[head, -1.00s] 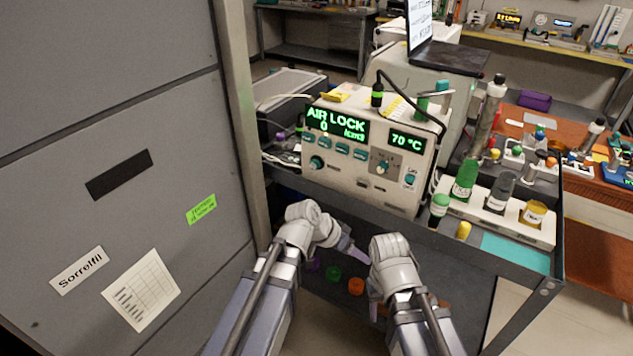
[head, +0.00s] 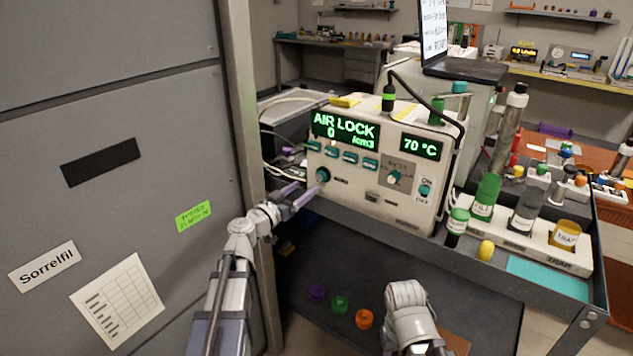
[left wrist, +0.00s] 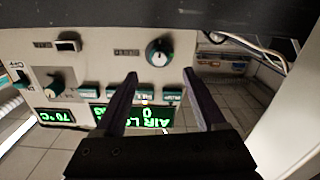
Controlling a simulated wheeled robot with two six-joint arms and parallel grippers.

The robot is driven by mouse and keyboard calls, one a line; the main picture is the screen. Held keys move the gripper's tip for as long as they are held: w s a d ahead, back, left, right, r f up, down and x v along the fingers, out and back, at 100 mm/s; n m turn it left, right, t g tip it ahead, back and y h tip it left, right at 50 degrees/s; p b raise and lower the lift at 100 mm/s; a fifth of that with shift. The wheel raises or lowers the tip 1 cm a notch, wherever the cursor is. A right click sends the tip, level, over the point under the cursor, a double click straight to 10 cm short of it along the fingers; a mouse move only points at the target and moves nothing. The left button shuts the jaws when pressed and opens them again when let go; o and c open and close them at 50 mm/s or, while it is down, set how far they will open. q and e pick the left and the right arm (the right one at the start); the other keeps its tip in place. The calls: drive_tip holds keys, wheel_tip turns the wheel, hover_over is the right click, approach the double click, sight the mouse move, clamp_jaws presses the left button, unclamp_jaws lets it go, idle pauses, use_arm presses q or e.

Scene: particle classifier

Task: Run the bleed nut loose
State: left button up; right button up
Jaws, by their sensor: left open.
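The white instrument (head: 385,215) stands on the cart with green displays reading AIR LOCK 0 /cm3 and 70 °C. A dark, teal-rimmed round knob (head: 322,176) sits low at the left of its front panel. I cannot read its label, so I cannot tell if it is the bleed nut. My left gripper (head: 304,193) is open just in front of and below this knob. In the left wrist view, upside down, the knob (left wrist: 158,50) shows beyond and between the open, empty fingers (left wrist: 160,74). The fingers appear apart from it. My right arm's wrist shows at bottom centre; its jaws are hidden.
A grey cabinet (head: 110,215) fills the left side, close to my left arm. Bottles stand in a white rack (head: 515,238) right of the instrument. Purple, green and orange caps (head: 363,318) lie on the lower shelf (head: 450,285). A laptop (head: 465,68) stands above.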

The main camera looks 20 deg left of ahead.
sight(318, 178)
use_arm(q)
drive_tip(key=x, duration=0.7)
drive_tip(key=shift+s, duration=0.1)
clamp_jaws()
idle(0.4)
